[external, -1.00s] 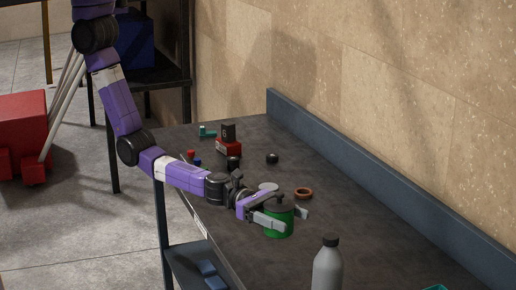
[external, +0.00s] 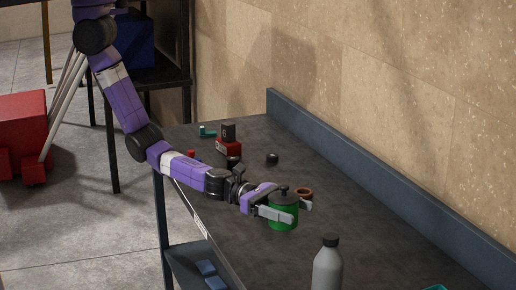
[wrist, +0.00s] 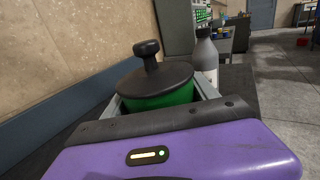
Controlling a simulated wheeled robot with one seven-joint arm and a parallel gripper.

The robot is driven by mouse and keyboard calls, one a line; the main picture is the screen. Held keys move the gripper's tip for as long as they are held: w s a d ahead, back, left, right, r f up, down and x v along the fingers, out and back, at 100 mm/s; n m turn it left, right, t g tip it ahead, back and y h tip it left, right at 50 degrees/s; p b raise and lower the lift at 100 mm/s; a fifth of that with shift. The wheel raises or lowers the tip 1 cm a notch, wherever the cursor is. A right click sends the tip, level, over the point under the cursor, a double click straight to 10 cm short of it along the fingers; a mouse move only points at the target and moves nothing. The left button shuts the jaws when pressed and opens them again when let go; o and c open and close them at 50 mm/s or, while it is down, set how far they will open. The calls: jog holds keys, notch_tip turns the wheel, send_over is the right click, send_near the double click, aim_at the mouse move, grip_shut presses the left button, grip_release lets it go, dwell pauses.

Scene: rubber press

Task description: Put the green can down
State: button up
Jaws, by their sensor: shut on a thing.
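The green can (external: 283,217) has a dark lid with a black knob and is upright over the dark table (external: 330,224). My gripper (external: 285,212) is shut on it, one grey finger on each side of its body. In the wrist view the green can (wrist: 165,97) sits between the fingers, its lid filling the space above the purple palm. I cannot tell whether its bottom touches the table; my gripper hides part of it in the wrist view.
A brown ring (external: 304,192) lies just behind the can. A grey bottle (external: 327,268) stands toward the front. A red block with a black box (external: 228,142), a black puck (external: 272,158) and small parts are farther back. A raised blue-grey edge (external: 380,190) runs along the wall.

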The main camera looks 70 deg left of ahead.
jog(key=shift+w+a+r+n+t+y, duration=0.3)
jog(key=shift+w+a+r+n+t, duration=0.15)
jog(key=shift+w+r+t, duration=0.2)
jog(key=w+a+r+n+t+y+b, duration=0.1)
jog(key=w+a+r+n+t+y, duration=0.3)
jog(key=a, duration=0.5)
jog(key=w+a+r+n+t+y+b, duration=0.1)
jog(key=w+a+r+n+t+y, duration=0.35)
jog(key=a, duration=0.45)
jog(key=s+a+f+n+g+y+b, duration=0.1)
jog(key=a+n+y+b, duration=0.45)
jog(key=a, duration=0.85)
jog(key=s+a+f+n+g+y, duration=0.1)
jog(key=a+n+g+y, duration=0.1)
jog(key=a+y, duration=0.95)
jog(key=f+h, duration=0.1)
jog(key=f, duration=0.5)
jog(key=a+f+h, duration=0.1)
jog(key=f, duration=0.5)
jog(key=a+f+h, duration=0.1)
jog(key=f, duration=0.6)
jog(key=shift+s+a+b, duration=0.15)
jog(key=shift+a+b, duration=0.05)
jog(key=shift+b, duration=0.2)
jog(key=o, duration=1.6)
jog(key=shift+f, duration=0.1)
jog(key=shift+o, duration=0.2)
